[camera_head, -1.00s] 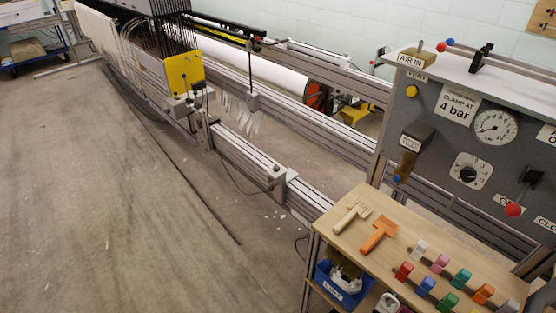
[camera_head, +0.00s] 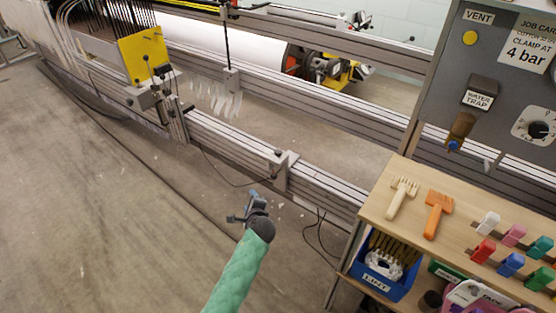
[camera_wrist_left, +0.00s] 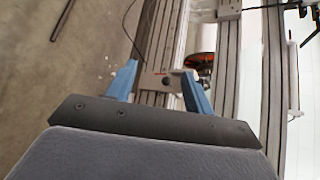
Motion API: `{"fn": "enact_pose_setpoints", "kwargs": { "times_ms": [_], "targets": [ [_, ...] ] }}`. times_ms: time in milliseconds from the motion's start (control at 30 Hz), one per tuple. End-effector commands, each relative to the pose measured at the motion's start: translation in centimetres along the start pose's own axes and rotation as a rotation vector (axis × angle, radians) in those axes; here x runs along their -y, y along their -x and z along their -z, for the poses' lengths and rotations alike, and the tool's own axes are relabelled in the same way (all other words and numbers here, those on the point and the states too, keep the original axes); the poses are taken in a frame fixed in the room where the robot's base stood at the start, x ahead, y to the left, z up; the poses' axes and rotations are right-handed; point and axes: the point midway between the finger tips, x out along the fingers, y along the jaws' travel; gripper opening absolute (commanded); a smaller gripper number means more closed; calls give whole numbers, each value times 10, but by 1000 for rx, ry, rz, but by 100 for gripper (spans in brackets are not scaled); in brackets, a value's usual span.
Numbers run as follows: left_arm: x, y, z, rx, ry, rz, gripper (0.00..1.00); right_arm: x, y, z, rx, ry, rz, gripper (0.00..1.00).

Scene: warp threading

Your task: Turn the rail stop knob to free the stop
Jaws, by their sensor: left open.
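The rail stop (camera_head: 286,172) is a grey metal block on the near aluminium rail. A small dark knob (camera_head: 279,153) sits on its upper part. My left gripper (camera_head: 244,207) is below and left of the stop in the head view, apart from it. In the left wrist view the gripper's blue fingers (camera_wrist_left: 158,73) are spread open with nothing held. The stop block (camera_wrist_left: 152,83) shows between and beyond them, with a dark spot on it that may be the knob. My right gripper is not in view.
A wooden bench (camera_head: 376,225) with brushes and coloured clips stands at right, a blue bin (camera_head: 388,277) beneath. A grey control panel (camera_head: 450,75) rises behind it. A yellow plate (camera_head: 142,57) stands on the rail at left. Floor left of my arm is clear apart from dark cables.

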Motion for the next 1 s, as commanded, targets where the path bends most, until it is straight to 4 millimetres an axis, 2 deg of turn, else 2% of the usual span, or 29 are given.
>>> {"fn": "enact_pose_setpoints", "kwargs": {
  "times_ms": [33,200,400,500,633,767,1000],
  "targets": [
    [10,-24,14,12,-112,64,52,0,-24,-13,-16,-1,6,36],
    [60,-76,48,68,-517,267,52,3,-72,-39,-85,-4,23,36],
    [105,-117,82,146,-916,442,52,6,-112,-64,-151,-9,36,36],
    [118,-127,92,175,-1042,493,52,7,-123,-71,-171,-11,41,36],
    [126,-134,99,195,-1127,526,52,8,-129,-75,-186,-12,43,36],
    [133,-142,101,201,-1146,534,52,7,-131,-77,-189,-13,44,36],
    [148,-170,106,199,-1142,532,52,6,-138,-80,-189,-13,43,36]
  ]
}}
